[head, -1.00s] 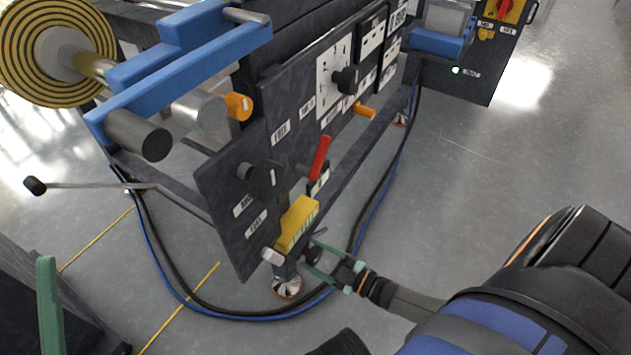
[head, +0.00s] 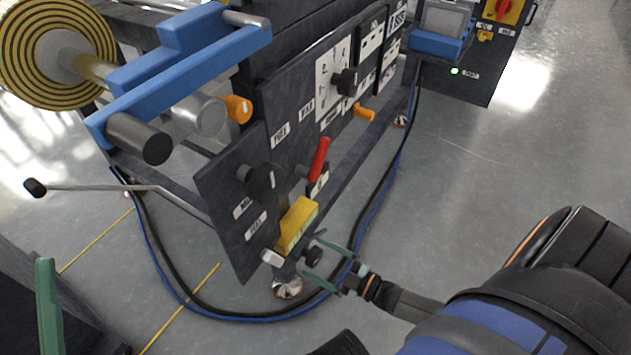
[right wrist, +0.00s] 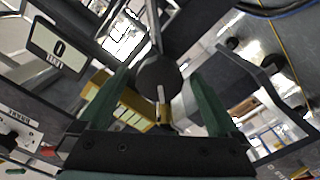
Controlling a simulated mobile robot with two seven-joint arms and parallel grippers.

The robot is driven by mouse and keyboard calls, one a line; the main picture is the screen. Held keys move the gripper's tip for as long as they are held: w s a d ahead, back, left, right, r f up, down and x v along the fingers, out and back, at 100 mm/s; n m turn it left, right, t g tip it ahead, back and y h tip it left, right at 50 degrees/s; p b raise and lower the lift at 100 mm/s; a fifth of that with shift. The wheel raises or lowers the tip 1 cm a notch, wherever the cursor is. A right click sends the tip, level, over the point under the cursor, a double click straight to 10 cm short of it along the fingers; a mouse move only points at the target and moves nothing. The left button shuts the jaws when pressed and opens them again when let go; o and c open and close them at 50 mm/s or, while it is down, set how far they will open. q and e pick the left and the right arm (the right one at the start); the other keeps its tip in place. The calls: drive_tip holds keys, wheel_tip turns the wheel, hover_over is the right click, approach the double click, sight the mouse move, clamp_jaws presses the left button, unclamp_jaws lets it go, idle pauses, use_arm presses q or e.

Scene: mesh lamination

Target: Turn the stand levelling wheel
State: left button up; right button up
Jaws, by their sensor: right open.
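The dark round levelling wheel (head: 313,256) sits low on the machine's front corner, beside the yellow block and above the stand's foot. In the right wrist view the wheel (right wrist: 158,78) is centred between the fingertips, with a pale mark on its face. My right gripper (head: 324,262) is open, its green fingers pointing at the wheel from the right, with visible space on both sides; it also shows in the right wrist view (right wrist: 163,88). A green finger of my left gripper (head: 48,300) shows at the lower left edge; its opening cannot be seen.
A yellow block (head: 297,225) and a red lever (head: 319,158) are just above the wheel. A metal foot (head: 287,288) stands below. Black and blue cables (head: 240,316) curve over the floor. A crank handle (head: 90,187) juts left. The floor at right is clear.

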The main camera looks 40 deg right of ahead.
drive_tip(key=v, duration=1.1)
drive_tip(key=shift+p, duration=0.45)
drive_tip(key=shift+s, duration=0.1)
